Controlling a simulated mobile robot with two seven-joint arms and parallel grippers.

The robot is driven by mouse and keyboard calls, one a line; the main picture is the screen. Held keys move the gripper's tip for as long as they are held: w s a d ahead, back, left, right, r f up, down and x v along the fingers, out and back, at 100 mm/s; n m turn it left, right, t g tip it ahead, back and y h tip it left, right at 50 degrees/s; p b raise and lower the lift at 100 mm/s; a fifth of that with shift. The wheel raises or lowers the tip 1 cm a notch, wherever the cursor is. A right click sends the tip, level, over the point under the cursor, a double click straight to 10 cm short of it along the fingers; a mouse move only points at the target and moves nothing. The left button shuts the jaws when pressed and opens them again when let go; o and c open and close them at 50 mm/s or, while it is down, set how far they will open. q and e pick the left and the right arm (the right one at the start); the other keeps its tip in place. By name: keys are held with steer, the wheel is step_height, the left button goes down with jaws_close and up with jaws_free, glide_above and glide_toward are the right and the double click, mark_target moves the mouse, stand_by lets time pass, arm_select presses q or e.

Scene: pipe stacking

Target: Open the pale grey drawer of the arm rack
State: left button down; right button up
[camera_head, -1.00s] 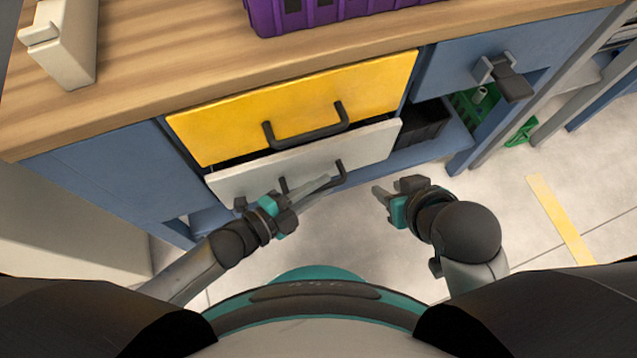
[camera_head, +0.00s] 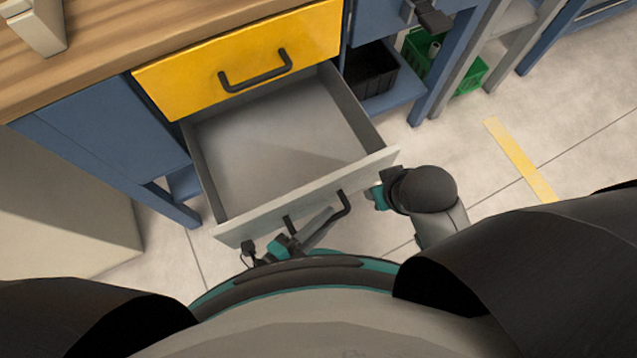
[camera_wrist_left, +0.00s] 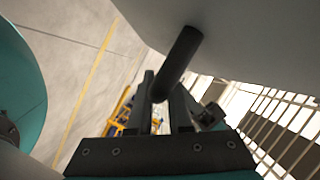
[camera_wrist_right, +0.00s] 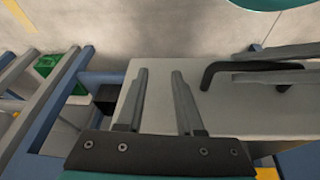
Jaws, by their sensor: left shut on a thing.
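The pale grey drawer (camera_head: 270,150) stands pulled far out from the arm rack (camera_head: 95,135), and its inside looks empty. Its dark handle (camera_head: 343,207) is on the front panel, near my body. My left gripper (camera_head: 312,228) is at the handle, shut on it; in the left wrist view its fingers (camera_wrist_left: 168,108) close around the dark bar (camera_wrist_left: 180,62). My right gripper (camera_head: 377,196) is beside the right end of the drawer front. In the right wrist view its fingers (camera_wrist_right: 158,100) are apart and empty, with the drawer front (camera_wrist_right: 225,95) behind them.
The yellow drawer (camera_head: 240,60) above is shut. A black bin (camera_head: 370,70) and a green crate (camera_head: 418,48) sit at the right on low shelves. A pale object (camera_head: 38,25) stands on the wooden top. Free floor (camera_head: 450,140) lies right of the drawer.

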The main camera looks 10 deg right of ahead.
arm_select(q)
steer(key=shift+s+d, duration=0.1)
steer(key=shift+s, duration=0.1)
arm_select(e)
steer(key=shift+s, duration=0.1)
arm_select(q)
steer(key=c, duration=0.8)
jaws_free()
steer(key=shift+c, duration=0.2)
steer(key=shift+s+a, duration=0.15)
steer(key=shift+a, duration=0.1)
steer(key=p+v, duration=0.4)
steer(key=v, duration=1)
steer(key=shift+s+a, duration=0.25)
steer(key=shift+a, duration=0.05)
arm_select(e)
steer(key=s+f+g, duration=0.1)
steer(key=s+f, duration=0.2)
steer(key=f, duration=0.5)
steer(key=shift+s+d, duration=0.15)
steer(key=shift+d, duration=0.1)
arm_select(q)
steer(key=shift+r, duration=0.1)
arm_select(e)
steer(key=shift+f, duration=0.1)
